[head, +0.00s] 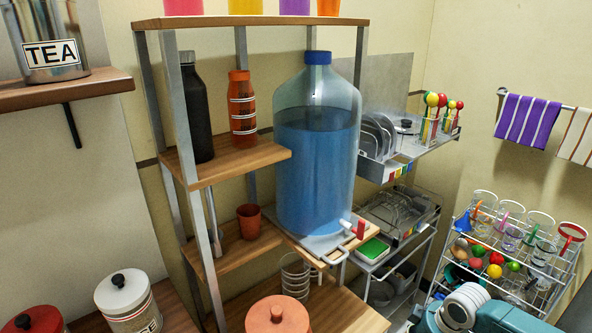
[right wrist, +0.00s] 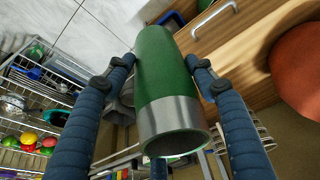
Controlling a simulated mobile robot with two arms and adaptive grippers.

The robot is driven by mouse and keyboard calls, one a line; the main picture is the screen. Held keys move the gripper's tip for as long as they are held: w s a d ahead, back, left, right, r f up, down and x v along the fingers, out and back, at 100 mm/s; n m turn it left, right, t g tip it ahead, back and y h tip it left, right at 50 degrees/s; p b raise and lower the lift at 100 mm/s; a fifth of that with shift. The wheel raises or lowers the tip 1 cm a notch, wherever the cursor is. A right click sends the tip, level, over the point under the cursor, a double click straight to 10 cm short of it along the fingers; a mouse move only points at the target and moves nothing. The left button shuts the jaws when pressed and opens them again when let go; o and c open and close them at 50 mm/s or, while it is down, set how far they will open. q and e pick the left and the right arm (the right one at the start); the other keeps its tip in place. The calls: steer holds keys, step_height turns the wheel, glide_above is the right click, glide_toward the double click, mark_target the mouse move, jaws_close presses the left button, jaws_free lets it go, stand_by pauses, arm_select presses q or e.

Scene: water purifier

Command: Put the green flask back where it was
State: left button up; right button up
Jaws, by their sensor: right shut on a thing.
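The green flask (right wrist: 166,75) shows in the right wrist view, with a silver band and an open rim at its lower end. My right gripper (right wrist: 160,65) is shut on it, one blue finger on each side. I do not make out the flask or this gripper in the head view; only part of my right arm (head: 478,310) shows at the lower right. My left gripper is not in view. A wooden shelf (head: 235,163) holds a black bottle (head: 195,110) and an orange bottle (head: 242,110). The shelf has bare wood in front of them.
A large blue water jug (head: 317,150) with a red tap stands right of the bottles. A brown cup (head: 249,221) is on the lower shelf. A wire rack (head: 450,262) with glasses and colourful balls stands at the right. An orange lidded pot (head: 277,318) stands in front.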

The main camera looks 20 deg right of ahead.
steer(key=w+a+r, duration=0.3)
steer(key=a+r, duration=0.4)
steer(key=a, duration=0.2)
steer(key=w+a+r, duration=0.3)
steer(key=a+r, duration=0.3)
steer(key=a, duration=0.3)
steer(key=s+a+r+m, duration=0.1)
steer(key=s+a+r, duration=0.1)
steer(key=a+r, duration=0.2)
steer(key=s+a+r+m, duration=0.1)
steer(key=s+a+r, duration=0.2)
steer(key=r, duration=0.8)
steer(key=shift+a+h, duration=0.3)
steer(key=shift+a, duration=0.1)
steer(key=shift+d+r, duration=0.1)
steer(key=shift+r, duration=0.05)
